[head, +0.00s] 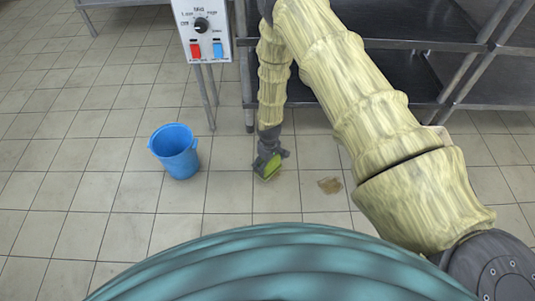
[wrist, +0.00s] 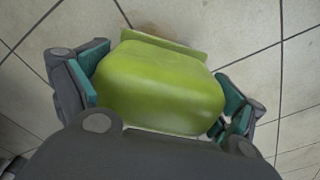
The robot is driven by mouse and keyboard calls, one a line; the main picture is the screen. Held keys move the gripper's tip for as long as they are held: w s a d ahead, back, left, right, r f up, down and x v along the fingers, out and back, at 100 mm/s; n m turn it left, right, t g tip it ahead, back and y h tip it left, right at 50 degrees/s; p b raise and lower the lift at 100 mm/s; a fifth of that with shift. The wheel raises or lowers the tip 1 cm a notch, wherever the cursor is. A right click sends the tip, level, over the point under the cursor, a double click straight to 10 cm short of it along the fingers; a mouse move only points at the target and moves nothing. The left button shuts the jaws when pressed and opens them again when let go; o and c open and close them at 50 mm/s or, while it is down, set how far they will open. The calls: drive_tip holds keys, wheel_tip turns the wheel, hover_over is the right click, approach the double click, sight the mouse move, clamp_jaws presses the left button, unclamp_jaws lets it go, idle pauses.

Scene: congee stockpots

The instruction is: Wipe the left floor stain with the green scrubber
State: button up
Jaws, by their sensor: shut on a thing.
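My gripper (head: 269,158) reaches down to just above or at the tiled floor and is shut on the green scrubber (head: 268,168). In the wrist view the green scrubber (wrist: 158,88) fills the space between the teal-padded fingers of my gripper (wrist: 160,95). A brown stain (head: 330,185) lies on the floor to the right of the scrubber in the head view. In the wrist view part of a brownish patch (wrist: 165,37) shows just beyond the scrubber's far edge; the rest is hidden behind it. I cannot tell whether the scrubber touches the floor.
A blue bucket (head: 175,151) stands on the floor left of my gripper. A control box (head: 202,31) on thin legs stands behind it. Metal shelving (head: 405,75) is at the back right.

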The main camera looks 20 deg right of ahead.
sight(269, 164)
drive_tip(key=shift+s+r+p, duration=0.15)
drive_tip(key=shift+r+p, duration=1.8)
drive_tip(key=shift+r, duration=0.55)
drive_tip(key=shift+r+p, duration=0.15)
drive_tip(key=shift+p, duration=0.5)
drive_tip(key=p, duration=0.2)
drive_tip(key=shift+p, duration=0.4)
